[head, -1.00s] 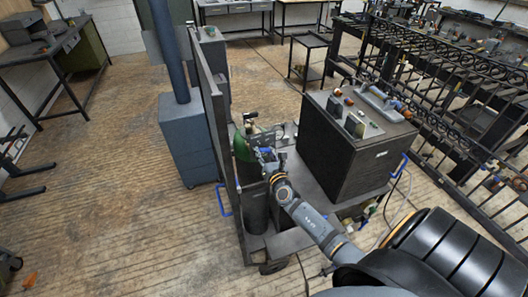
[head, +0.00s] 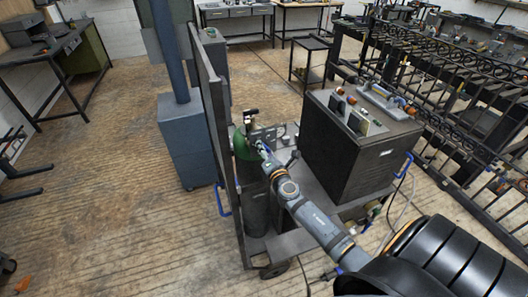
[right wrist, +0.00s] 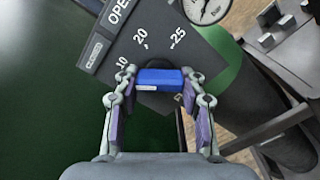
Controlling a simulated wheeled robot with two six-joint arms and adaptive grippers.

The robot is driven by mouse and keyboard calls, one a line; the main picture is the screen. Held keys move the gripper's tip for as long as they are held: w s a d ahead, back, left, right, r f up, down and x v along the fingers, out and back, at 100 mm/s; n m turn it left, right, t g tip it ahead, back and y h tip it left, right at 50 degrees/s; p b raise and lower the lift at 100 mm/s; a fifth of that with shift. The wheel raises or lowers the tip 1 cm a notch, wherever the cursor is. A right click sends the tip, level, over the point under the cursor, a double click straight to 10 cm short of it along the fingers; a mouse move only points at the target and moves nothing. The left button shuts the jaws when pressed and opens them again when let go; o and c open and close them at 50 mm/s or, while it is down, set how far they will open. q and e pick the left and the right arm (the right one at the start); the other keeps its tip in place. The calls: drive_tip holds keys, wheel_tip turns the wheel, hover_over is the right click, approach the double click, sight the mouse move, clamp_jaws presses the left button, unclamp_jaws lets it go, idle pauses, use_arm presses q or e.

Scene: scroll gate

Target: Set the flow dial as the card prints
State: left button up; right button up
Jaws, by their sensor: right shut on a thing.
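In the right wrist view, the flow dial has a blue knob (right wrist: 160,78) in front of a dark grey plate (right wrist: 150,35). The plate prints 10, 20 and 25, with OPEN and CLOSED on a strip to the left. My right gripper (right wrist: 160,92) is shut on the blue knob, one finger on each side. In the head view, my right gripper (head: 260,147) reaches the top of a green-shouldered gas cylinder (head: 243,150). A pointer on the knob cannot be made out. I cannot identify the card in either view. My left gripper is not in view.
A pressure gauge (right wrist: 206,8) sits at the top of the right wrist view. In the head view, a large dark cabinet (head: 350,155) stands right of the cylinder, and a tall panel (head: 212,125) stands to its left. Open floor (head: 110,170) lies to the left.

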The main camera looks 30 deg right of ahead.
drive_tip(key=shift+m+b, duration=0.45)
drive_tip(key=shift+m, duration=0.65)
drive_tip(key=o, duration=1.2)
drive_tip(key=shift+c, duration=0.2)
drive_tip(key=v, duration=1.2)
